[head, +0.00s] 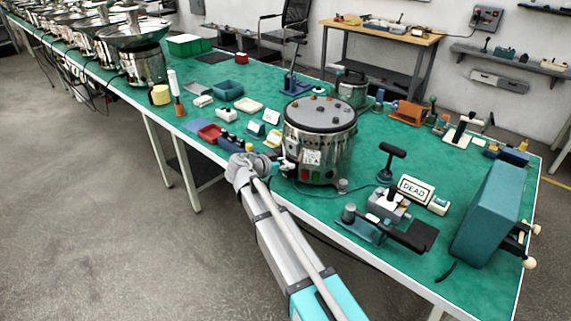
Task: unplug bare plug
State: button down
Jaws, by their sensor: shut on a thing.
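A round steel drum (337,155) with a dark top and several small fittings stands on the green bench in the middle of the head view. A pale label and small red and green parts show low on its front. My arm reaches up from the bottom, and its grey wrist is just left of the drum. My gripper (278,167) is at the drum's lower left side, small and partly hidden by the wrist. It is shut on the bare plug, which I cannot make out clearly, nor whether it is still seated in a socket.
Red tray (210,133) and small blocks lie left of the drum. Open floor lies in front.

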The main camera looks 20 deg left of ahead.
jog(key=shift+s+a, duration=0.4)
jog(key=shift+s, duration=0.4)
dwell(1.1)
jog(key=shift+s+a, duration=0.45)
jog(key=shift+s, duration=0.3)
jog(key=shift+s+a, duration=0.2)
jog(key=shift+s, duration=0.2)
